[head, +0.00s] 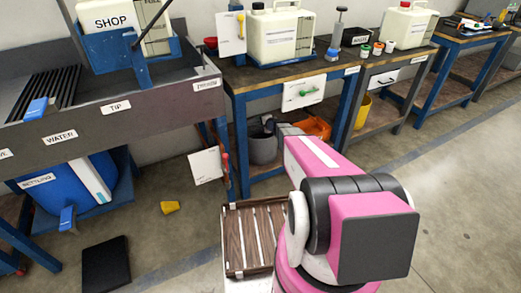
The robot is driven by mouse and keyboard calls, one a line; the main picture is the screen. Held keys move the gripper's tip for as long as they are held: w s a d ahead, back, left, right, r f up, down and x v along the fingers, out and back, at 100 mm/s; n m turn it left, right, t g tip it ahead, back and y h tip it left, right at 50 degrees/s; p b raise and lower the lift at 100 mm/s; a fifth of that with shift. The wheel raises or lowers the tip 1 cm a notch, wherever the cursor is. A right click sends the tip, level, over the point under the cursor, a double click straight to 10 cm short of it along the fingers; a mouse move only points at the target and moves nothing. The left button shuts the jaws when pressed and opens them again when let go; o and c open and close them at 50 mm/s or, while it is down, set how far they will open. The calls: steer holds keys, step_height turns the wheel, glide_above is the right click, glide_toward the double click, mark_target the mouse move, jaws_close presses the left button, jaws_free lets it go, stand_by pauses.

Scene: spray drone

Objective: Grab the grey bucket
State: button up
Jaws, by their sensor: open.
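The grey bucket (263,150) stands on the lower shelf of the wooden-topped bench, below the hanging white card. My pink arm reaches from the lower right toward it and covers part of its right side. The small dark end of the arm, my gripper (268,124), shows at the bucket's upper right rim, and it is open. The fingers are small and partly hidden, so I cannot tell whether they touch the rim or are around it.
An orange container (316,128) is right of the bucket on the same shelf. The blue bench legs (241,145) and the bench top (285,75) frame the space around it. A slatted wooden crate (234,243) stands in front of my base. A yellow object (170,207) lies on the floor.

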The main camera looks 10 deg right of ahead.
jaws_close()
stand_by(1.3)
